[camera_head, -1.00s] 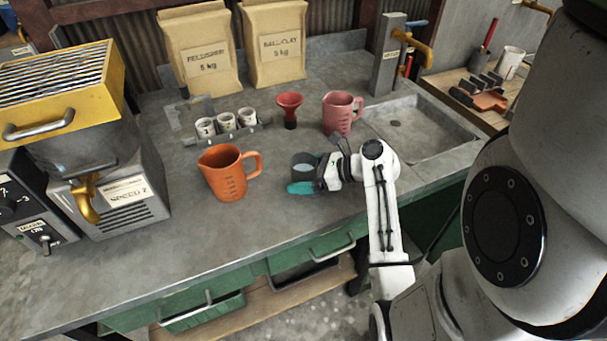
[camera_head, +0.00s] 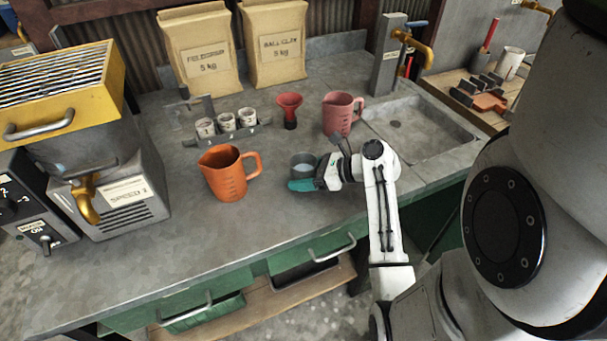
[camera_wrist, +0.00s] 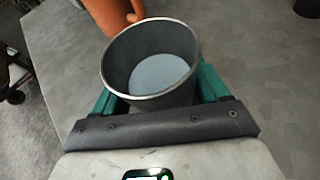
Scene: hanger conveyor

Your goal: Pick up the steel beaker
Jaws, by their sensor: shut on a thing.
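The steel beaker (camera_head: 302,162) is a small grey open cup near the middle of the counter, to the right of the orange jug (camera_head: 226,173). In the wrist view the beaker (camera_wrist: 151,95) is upright or slightly tilted, with a pale disc-like area inside its bottom. My gripper (camera_head: 303,184) has teal fingers and reaches the beaker from the right. In the wrist view my gripper (camera_wrist: 155,92) has one finger on each side of the beaker and is shut on it. Whether the beaker's base touches the counter is hidden.
A pink jug (camera_head: 340,113), a red funnel (camera_head: 289,108) and a rack of small white cups (camera_head: 228,133) stand behind. A sink (camera_head: 420,128) is at the right. A yellow-topped machine (camera_head: 75,130) stands at the left. The front counter is clear.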

